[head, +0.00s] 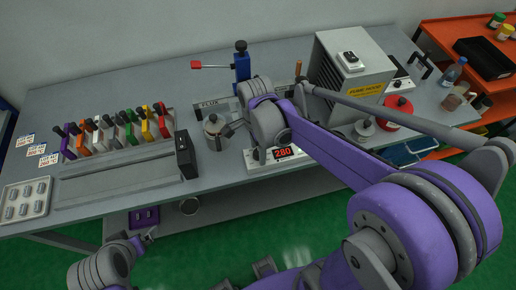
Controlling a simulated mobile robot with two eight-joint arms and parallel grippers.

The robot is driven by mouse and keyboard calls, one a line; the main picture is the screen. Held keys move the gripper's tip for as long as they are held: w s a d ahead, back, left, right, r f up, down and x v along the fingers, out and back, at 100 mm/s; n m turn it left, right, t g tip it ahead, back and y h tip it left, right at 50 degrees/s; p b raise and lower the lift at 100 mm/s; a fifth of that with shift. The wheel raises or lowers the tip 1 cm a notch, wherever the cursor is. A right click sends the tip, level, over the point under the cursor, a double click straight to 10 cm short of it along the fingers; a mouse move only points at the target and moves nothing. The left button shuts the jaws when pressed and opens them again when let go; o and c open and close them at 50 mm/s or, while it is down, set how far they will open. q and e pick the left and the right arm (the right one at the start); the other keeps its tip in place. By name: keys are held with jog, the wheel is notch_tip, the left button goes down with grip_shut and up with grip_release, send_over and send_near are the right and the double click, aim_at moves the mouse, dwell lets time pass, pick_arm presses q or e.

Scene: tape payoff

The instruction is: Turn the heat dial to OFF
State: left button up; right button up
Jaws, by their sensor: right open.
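A pale control unit with a red display reading 280 (283,152) stands at the front edge of the grey bench. I cannot make out the heat dial; my right arm and wrist cover part of this unit.
A rack of coloured-handled tools (115,136) and a black box (186,155) stand on the left of the grey bench (90,95). A blue stand with a red-tipped lever (241,65) is behind. A fume hood (350,75) and red-lidded pot (397,112) stand right.

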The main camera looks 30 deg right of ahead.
grip_shut()
dwell(0.3)
jog(key=shift+n, duration=0.3)
